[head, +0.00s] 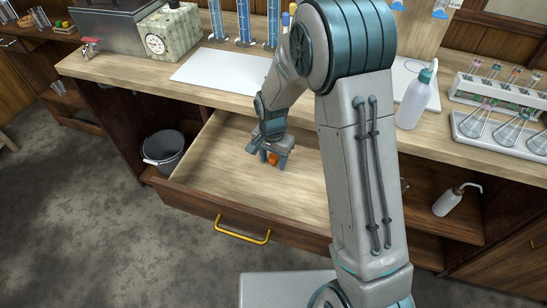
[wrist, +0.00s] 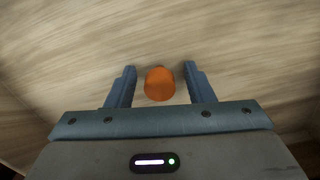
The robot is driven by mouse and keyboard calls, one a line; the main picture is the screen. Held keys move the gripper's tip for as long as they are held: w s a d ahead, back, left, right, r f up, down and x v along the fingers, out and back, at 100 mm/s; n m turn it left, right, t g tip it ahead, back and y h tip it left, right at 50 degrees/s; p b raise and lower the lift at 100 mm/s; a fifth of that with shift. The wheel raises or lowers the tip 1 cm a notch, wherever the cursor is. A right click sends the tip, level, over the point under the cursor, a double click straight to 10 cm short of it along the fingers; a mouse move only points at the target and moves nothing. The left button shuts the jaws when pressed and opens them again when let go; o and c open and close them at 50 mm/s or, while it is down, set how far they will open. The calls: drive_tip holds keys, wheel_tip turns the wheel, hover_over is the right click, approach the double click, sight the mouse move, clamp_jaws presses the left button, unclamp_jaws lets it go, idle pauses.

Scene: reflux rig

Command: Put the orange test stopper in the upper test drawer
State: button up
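The orange test stopper (wrist: 159,84) is between the two fingers of my gripper (wrist: 158,82), with a gap on each side of it in the wrist view. The stopper also shows in the head view (head: 273,158), under my gripper (head: 272,157). My gripper is open and is inside the pulled-out upper drawer (head: 215,190), over its pale wooden floor. The stopper appears to be on or just above the drawer floor; I cannot tell for sure. The drawer has a yellow handle (head: 242,236) on its front.
The bench top above carries a white mat (head: 222,70), a wash bottle (head: 416,100) and a rack of flasks (head: 500,132). A grey bucket (head: 165,152) stands left of the drawer. Another bottle (head: 450,200) stands on a lower shelf at right. The drawer is otherwise empty where visible.

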sight(273, 157)
drive_tip(key=shift+r, duration=0.1)
wheel_tip(273, 157, up, 12)
drive_tip(key=p, duration=0.1)
drive_tip(key=s+d+r+n, duration=0.2)
drive_tip(key=s+d+r, duration=0.1)
drive_tip(key=s, duration=0.3)
drive_tip(key=s+d+r+n+t, duration=0.1)
drive_tip(key=s+d+r+n, duration=0.1)
drive_tip(key=s+d, duration=0.3)
drive_tip(key=s+d+r+n+t, duration=0.1)
drive_tip(key=s+d+r+n, duration=0.1)
drive_tip(key=s+d, duration=0.3)
drive_tip(key=s+r, duration=0.1)
drive_tip(key=s, duration=0.2)
drive_tip(key=shift+s+r, duration=0.25)
drive_tip(key=shift+r, duration=0.1)
drive_tip(key=shift+d, duration=0.1)
idle(0.4)
